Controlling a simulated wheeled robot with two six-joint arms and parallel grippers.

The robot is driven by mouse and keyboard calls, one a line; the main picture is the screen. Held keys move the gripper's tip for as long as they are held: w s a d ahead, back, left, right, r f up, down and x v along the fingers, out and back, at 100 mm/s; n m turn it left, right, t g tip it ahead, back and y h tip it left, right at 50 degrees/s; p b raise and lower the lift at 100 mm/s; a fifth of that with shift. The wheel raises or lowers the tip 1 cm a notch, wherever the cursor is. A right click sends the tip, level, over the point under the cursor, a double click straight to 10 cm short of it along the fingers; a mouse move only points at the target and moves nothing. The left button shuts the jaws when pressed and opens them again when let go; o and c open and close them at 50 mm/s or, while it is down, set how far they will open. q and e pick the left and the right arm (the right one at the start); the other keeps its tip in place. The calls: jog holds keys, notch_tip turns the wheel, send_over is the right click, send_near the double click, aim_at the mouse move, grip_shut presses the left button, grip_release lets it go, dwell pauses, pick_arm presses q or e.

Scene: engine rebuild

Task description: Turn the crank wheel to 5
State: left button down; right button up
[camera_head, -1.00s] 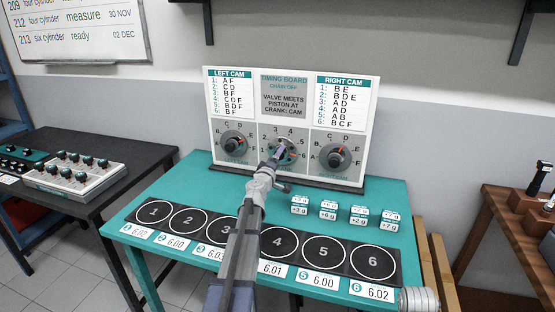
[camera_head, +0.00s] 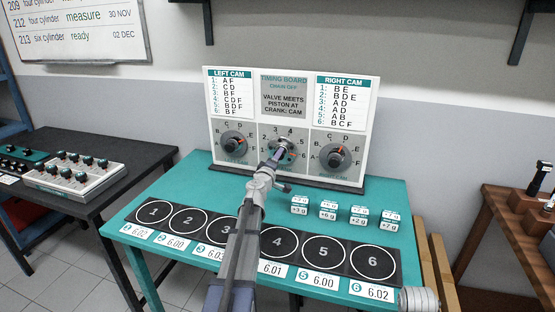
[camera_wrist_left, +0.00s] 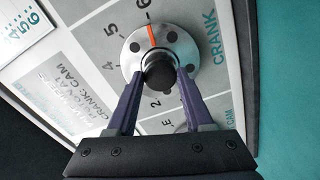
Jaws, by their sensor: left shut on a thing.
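The crank wheel (camera_head: 287,158) is a round silver dial with a dark knob in the lower middle of the timing board (camera_head: 291,92). My left gripper (camera_head: 279,153) reaches up to it from the front. In the left wrist view, its purple fingers (camera_wrist_left: 160,78) are shut on the black knob (camera_wrist_left: 158,75) of the crank wheel (camera_wrist_left: 184,48). The wheel's orange-red mark (camera_wrist_left: 151,36) points at about the 6; the 5 (camera_wrist_left: 112,29) is beside it, towards the 4. The fingers hide part of the dial.
The left cam dial (camera_head: 234,145) and right cam dial (camera_head: 335,157) flank the crank wheel closely. Small labelled blocks (camera_head: 328,210) stand on the teal table (camera_head: 178,195) at right. A black mat (camera_head: 350,269) with numbered circles lies along the front, under my left arm.

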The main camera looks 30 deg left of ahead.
pick_arm(q)
jog(key=shift+n, duration=3.7)
jog(key=shift+c, duration=1.4)
grip_release()
jog(key=shift+s, duration=0.1)
jog(key=v, duration=0.7)
jog(key=shift+s, duration=0.35)
